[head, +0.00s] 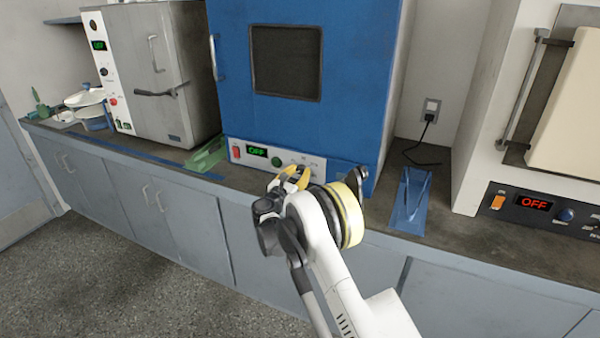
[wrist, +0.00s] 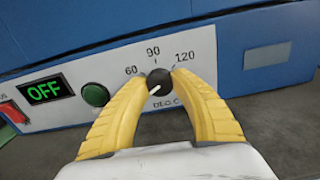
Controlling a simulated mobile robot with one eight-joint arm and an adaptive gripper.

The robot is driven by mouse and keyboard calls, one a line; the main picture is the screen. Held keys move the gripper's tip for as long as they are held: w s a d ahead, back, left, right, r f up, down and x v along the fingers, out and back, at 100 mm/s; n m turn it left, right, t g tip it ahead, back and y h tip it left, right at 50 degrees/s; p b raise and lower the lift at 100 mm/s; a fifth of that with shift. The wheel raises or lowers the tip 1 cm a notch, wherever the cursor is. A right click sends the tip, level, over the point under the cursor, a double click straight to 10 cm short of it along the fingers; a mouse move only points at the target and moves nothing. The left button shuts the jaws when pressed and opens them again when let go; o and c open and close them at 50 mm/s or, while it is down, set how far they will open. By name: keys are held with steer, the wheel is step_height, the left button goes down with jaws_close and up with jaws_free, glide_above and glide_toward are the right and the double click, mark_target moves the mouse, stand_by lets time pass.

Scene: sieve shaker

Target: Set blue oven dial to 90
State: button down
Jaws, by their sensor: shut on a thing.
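The blue oven (head: 300,75) stands on the counter, with a white control strip (head: 240,151) along its bottom front. Its black dial (wrist: 158,77) sits below the marks 60, 90 and 120 in the wrist view. The dial's white pointer mark slants down and to the left, away from 90. My gripper (wrist: 157,76), with yellow fingers, is shut on the dial, one finger on each side. In the head view my gripper (head: 296,177) is at the strip's right part and hides the dial.
The oven's display (wrist: 45,91) reads OFF in green, beside a green button (wrist: 95,94) and a red switch (wrist: 13,112). A grey oven (head: 150,70) stands left, a cream oven (head: 565,100) right. A green holder (head: 207,154) and blue holder (head: 410,200) are on the counter.

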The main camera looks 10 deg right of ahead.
steer(key=m, duration=1.1)
steer(key=shift+m, duration=0.4)
steer(key=m, duration=1.1)
steer(key=shift+m, duration=0.4)
steer(key=c, duration=1)
jaws_free()
